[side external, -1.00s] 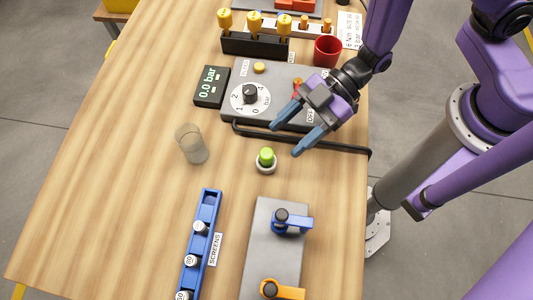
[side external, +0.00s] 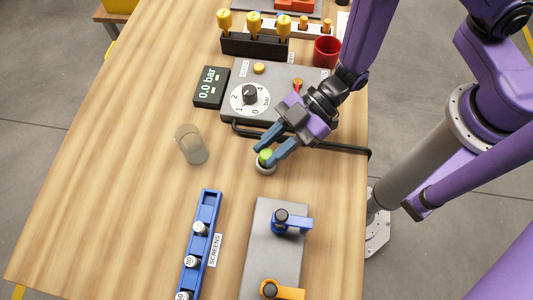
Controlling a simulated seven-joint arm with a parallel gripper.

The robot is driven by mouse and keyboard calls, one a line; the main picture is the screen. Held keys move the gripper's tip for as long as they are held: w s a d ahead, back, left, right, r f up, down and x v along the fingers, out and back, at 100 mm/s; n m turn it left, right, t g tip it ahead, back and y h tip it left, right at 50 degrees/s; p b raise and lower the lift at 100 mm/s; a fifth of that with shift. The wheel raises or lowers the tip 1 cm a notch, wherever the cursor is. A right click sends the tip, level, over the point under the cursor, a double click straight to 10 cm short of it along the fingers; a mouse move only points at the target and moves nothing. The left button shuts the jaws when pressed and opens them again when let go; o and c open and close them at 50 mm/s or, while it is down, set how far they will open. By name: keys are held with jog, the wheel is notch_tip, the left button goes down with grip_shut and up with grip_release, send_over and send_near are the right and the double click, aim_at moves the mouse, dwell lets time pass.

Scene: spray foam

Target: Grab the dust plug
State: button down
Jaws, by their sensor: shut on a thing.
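The dust plug (side external: 265,155) is a small bright green cap. It sits upright in a grey-white ring-shaped holder (side external: 265,169) near the middle of the table. My gripper (side external: 267,153) has come down from the upper right, and its two blue fingers are shut on the plug from either side. The fingers cover part of the plug's sides. The plug still appears seated in the holder.
A grey pressure console (side external: 275,75) with a dial and a black hose (side external: 330,148) lies behind. A clear cup (side external: 191,144) stands to the left. A blue screens rack (side external: 209,213) and a grey plate with clamps (side external: 262,240) are in front.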

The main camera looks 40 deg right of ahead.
jog(key=shift+r, duration=0.15)
notch_tip(320, 180, up, 10)
dwell(0.8)
